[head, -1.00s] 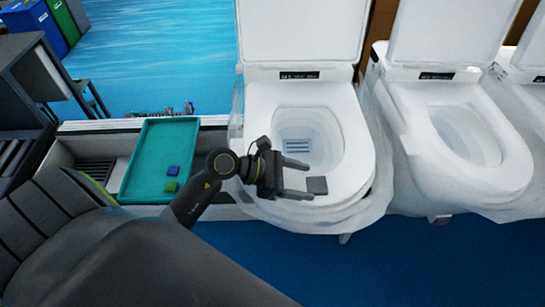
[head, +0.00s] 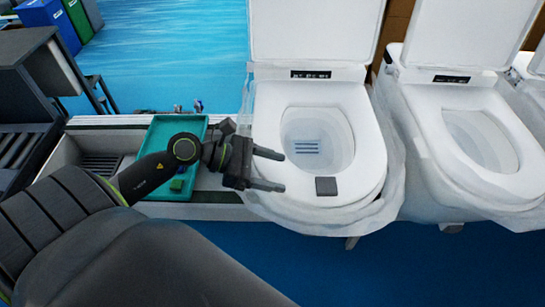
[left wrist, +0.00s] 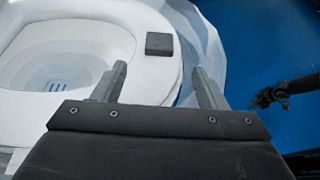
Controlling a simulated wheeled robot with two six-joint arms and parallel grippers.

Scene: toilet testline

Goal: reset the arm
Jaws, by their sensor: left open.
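My left gripper (head: 270,170) is open and empty over the left edge of the nearest toilet (head: 370,185) in the head view. Its two fingers also show spread apart in the left wrist view (left wrist: 160,85). A small dark grey square block (head: 326,186) lies on the front rim of that toilet, apart from the fingers. It also shows beyond the fingers in the left wrist view (left wrist: 159,44). My right gripper is not in the head view; a dark arm-like part at the right of the left wrist view is too unclear to identify.
A teal tray (head: 163,130) sits on the bench at left, partly hidden by my left arm. A second toilet (head: 480,140) stands at right. Blue floor (head: 420,270) in front is clear.

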